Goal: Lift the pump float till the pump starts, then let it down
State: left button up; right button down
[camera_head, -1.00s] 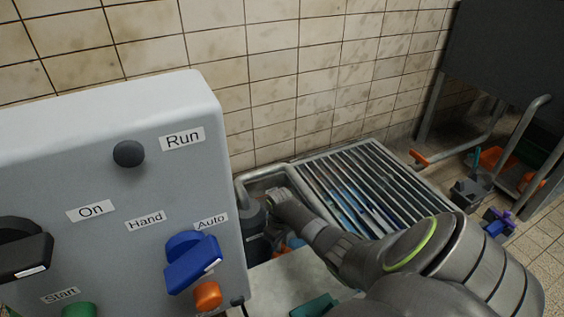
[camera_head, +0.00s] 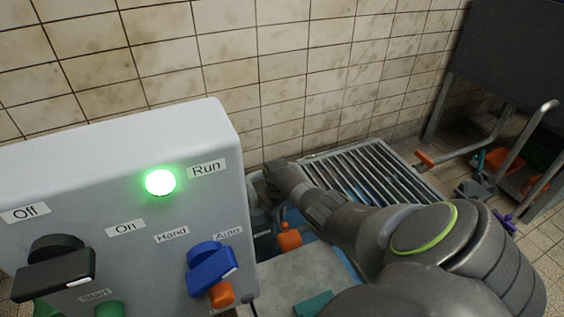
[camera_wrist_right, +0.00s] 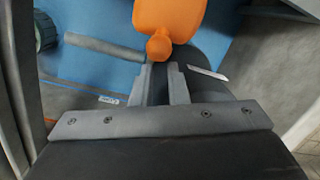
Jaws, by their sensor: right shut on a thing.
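The orange pump float (camera_wrist_right: 168,18) fills the top middle of the right wrist view. My right gripper (camera_wrist_right: 158,72) is shut on the small round knob at its near end. In the head view an orange body, seemingly the float (camera_head: 289,238), shows below my right wrist, beside the grey pump parts; my right gripper's fingertips are hidden there. The Run lamp (camera_head: 160,182) on the grey control box (camera_head: 120,155) glows green. The blue selector (camera_head: 212,268) sits under the Hand and Auto labels. My left gripper is out of view.
A black switch (camera_head: 55,272) is at the box's left, by the Off and On labels. A metal grating (camera_head: 375,175) lies behind my right arm, against the tiled wall. A dark rack (camera_head: 510,60) stands at the far right. Blue water shows in the wrist view (camera_wrist_right: 90,70).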

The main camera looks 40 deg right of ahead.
jog(key=c, duration=1.8)
grip_release()
jog(key=shift+s+d+f, duration=0.1)
jog(key=shift+s+d, duration=0.25)
jog(key=shift+d, duration=0.2)
jog(key=o, duration=0.6)
jog(key=shift+a, duration=0.15)
